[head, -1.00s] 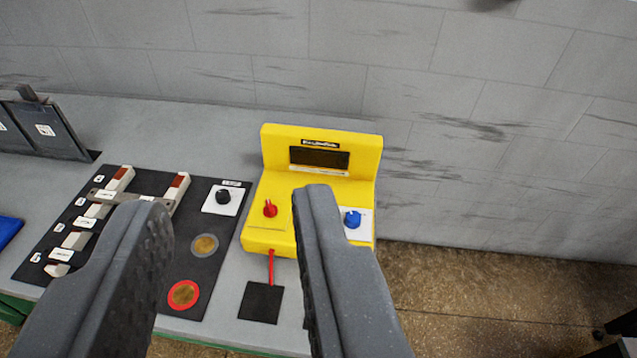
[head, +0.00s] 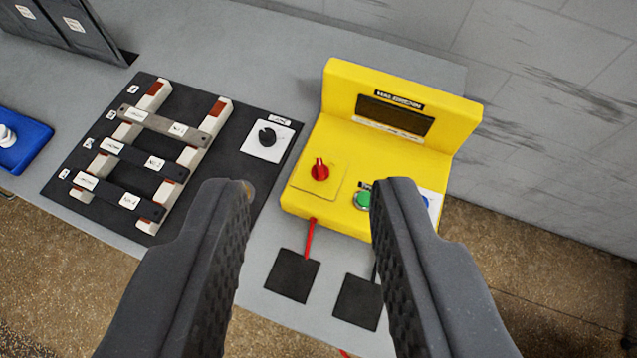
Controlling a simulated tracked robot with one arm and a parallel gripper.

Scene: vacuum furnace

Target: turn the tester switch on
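The yellow tester (head: 345,140) stands on the grey bench, right of the middle in the head view, with a dark blank display (head: 395,114) on its raised back. A red knob (head: 320,170) sits on its left front. A green button (head: 363,198) is to the right of the knob, partly hidden by my right finger. A blue knob (head: 426,201) shows only a little behind that finger. My gripper (head: 312,190) is open and empty. Its fingers frame the red knob in the picture, with no contact visible. I cannot tell which control is the switch.
A black board (head: 225,165) with labelled bars and a black knob (head: 267,137) on a white plate lies left of the tester. Two black pads (head: 293,275) lie in front, a red lead reaching one. A blue tray (head: 22,145) is at far left. The wall (head: 560,100) is behind.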

